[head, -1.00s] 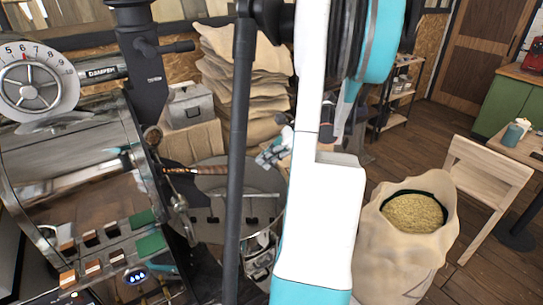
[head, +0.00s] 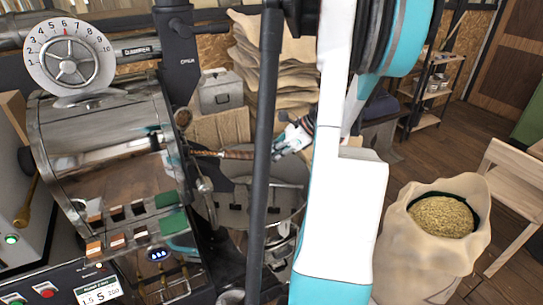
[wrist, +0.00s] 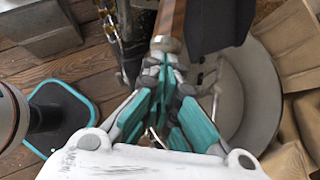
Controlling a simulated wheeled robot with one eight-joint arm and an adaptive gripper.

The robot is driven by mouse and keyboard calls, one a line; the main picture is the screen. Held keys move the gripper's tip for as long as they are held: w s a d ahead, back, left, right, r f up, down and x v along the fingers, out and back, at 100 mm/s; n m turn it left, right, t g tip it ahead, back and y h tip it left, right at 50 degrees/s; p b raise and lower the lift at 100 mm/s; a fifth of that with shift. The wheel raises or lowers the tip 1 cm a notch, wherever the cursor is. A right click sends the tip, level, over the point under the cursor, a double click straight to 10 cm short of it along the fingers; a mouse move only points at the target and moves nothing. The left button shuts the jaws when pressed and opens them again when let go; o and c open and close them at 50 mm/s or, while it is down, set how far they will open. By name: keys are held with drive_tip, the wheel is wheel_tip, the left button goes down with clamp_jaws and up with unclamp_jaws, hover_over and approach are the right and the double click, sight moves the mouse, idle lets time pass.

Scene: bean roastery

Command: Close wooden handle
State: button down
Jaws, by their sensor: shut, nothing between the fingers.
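The wooden handle (head: 238,153) is a brown rod that sticks out to the right from the metal front of the roaster drum (head: 100,140). My gripper (head: 279,143) is just right of the handle's free end in the head view. In the wrist view the handle (wrist: 171,17) comes down from the top edge and ends in a metal cap (wrist: 167,44). My gripper's teal fingers (wrist: 165,62) are together right at this cap, with nothing held between them. I cannot tell whether they touch the cap. Part of the handle is cut off by the wrist view's top edge.
A round cooling tray (head: 235,205) lies below the handle. Stacked sacks (head: 265,55) and a metal box (head: 219,92) are behind. An open sack of beans (head: 440,225) and a wooden chair (head: 510,185) stand right. A control panel (head: 95,290) is at lower left.

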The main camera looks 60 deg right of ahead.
sight(238, 151)
drive_tip(key=w+a, duration=0.1)
drive_tip(key=w, duration=0.2)
drive_tip(key=w+a, duration=0.2)
drive_tip(key=w, duration=0.1)
drive_tip(key=w+a, duration=0.1)
drive_tip(key=w, duration=0.3)
drive_tip(key=shift+a, duration=0.4)
